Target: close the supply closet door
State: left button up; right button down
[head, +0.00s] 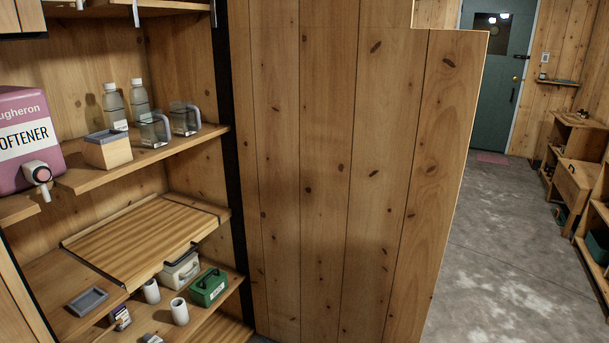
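A tall pine-planked panel (345,180) stands upright in the middle of the head view, right beside an open shelving unit. Its right edge is free, with a step at the top right. I cannot tell whether it is the closet door standing open or a fixed partition. A dark teal door (494,95) with a small window and a brass-coloured knob stands in the far wall at the upper right. It looks shut in its pale frame. Neither of my grippers is in view.
Pine shelves (190,145) at left hold a pink softener container (22,142), bottles, jugs and a green box (208,287). The grey floor (515,265) right of the panel is clear. Low wooden shelving (578,180) lines the right wall; a pink mat (491,157) lies before the teal door.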

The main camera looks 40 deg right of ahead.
aim_at(354, 121)
jog(key=l, duration=0.55)
jog(key=k+l+u, duration=0.15)
jog(key=l, duration=1)
jog(key=k+l+u, duration=0.1)
jog(key=l, duration=0.3)
jog(key=k+l+u, duration=0.1)
jog(key=l, duration=0.3)
jog(key=k+l+u, duration=0.1)
jog(key=l, duration=0.3)
jog(key=k+l+u, duration=0.1)
jog(key=l, duration=0.25)
jog(key=k+l+u, duration=0.15)
jog(key=l, duration=0.25)
jog(key=k+l+u, duration=0.1)
jog(key=l, duration=0.25)
jog(key=l+u, duration=0.15)
jog(key=l, duration=0.55)
jog(key=l+u, duration=0.1)
jog(key=l, duration=0.55)
jog(key=k+l+u, duration=0.15)
jog(key=l, duration=0.55)
jog(key=i+l, duration=0.1)
jog(key=l, duration=0.35)
jog(key=i+u, duration=0.05)
